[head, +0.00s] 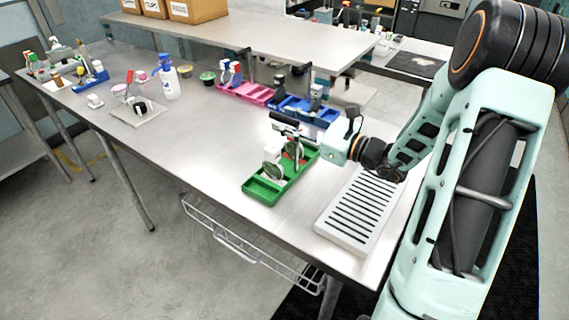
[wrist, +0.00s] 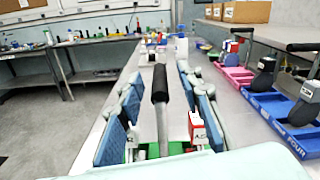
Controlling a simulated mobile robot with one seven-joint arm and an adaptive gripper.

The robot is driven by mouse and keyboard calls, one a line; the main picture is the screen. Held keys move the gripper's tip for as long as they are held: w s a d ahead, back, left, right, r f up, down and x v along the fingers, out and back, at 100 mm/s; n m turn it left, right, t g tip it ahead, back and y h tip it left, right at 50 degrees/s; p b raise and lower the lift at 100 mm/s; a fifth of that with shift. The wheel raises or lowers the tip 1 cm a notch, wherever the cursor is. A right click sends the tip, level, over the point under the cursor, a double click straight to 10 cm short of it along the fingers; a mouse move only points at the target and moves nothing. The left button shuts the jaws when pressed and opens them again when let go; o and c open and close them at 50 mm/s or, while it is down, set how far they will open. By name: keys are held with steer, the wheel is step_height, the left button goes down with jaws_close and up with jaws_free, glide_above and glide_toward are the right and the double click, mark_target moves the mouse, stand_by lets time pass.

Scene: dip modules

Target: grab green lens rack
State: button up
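The green lens rack (head: 262,190) lies on the steel table in the head view, left of the white slotted tray. It holds white and red pieces and has an upright handle. My gripper (head: 289,129) is above its far part. In the wrist view, my gripper (wrist: 160,76) has its two blue-padded fingers spread apart. The rack's black handle (wrist: 160,88) stands between them, with a visible gap on both sides. Only small green parts of the rack (wrist: 153,151) show there; my gripper body hides the rest.
A blue rack (head: 322,118) and a pink rack (head: 255,97) stand behind the green one. The white slotted tray (head: 357,215) is at right. A raised shelf (head: 270,38) runs behind. The table left of the green rack is clear.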

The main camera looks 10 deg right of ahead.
steer(key=shift+w+a, duration=0.45)
steer(key=shift+c, duration=0.5)
jaws_close()
